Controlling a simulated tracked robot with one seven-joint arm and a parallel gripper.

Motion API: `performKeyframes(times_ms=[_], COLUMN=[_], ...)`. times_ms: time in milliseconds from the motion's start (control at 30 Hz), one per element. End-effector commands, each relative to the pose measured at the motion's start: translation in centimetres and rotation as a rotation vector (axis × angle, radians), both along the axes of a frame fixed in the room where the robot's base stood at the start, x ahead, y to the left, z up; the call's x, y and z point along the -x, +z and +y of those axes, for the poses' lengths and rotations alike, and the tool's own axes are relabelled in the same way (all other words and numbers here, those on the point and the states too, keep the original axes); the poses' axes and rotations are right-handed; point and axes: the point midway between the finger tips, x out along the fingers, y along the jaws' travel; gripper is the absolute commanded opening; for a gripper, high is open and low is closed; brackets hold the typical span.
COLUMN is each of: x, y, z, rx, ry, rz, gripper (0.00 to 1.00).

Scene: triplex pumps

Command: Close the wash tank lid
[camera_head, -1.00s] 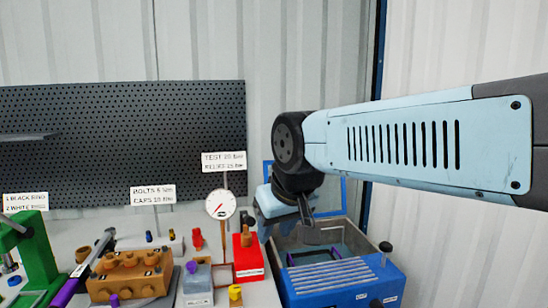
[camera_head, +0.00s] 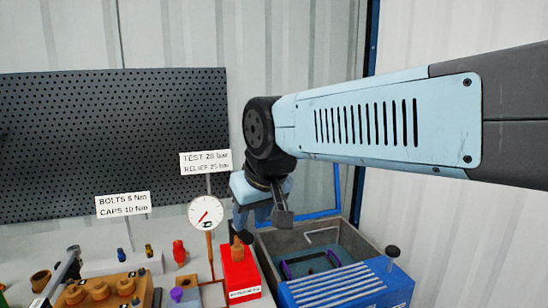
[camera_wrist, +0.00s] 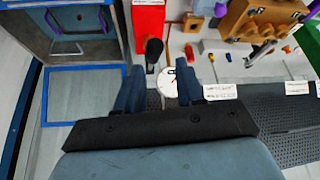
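The wash tank (camera_head: 395,292) is a blue box with a grey open basin, at the lower right of the head view; its blue wall also shows at the wrist view's upper left (camera_wrist: 122,28). Its lid, a blue rectangular frame (camera_head: 337,187), stands raised at the tank's back, partly hidden by my arm. The lid's frame shows whole in the wrist view (camera_wrist: 85,69). My gripper (camera_wrist: 158,82) has its two blue fingers apart with nothing held. In the head view my gripper (camera_head: 240,222) is left of the lid, above the red block; the lid is outside the fingers.
The red block (camera_head: 240,272) with an upright knob stands left of the tank. A dial gauge (camera_head: 205,213) and a brown pump block (camera_head: 105,297) are farther left. The tank basin holds purple-ended parts (camera_wrist: 103,18) and a pale handle. A pegboard (camera_head: 100,145) stands behind.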

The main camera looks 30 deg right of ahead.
Motion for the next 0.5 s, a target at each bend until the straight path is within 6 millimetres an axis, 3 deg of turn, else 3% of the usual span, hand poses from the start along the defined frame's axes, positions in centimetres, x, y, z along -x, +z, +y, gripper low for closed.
performKeyframes(times_ms=[167, 500], x=[-1.7, -7.9], y=[1.1, 4.1], z=[-1.0, -5.0], rx=[0.008, 0.055], ry=[-0.033, -0.174], rz=[0.037, 0.157], gripper=[0.38, 0.38])
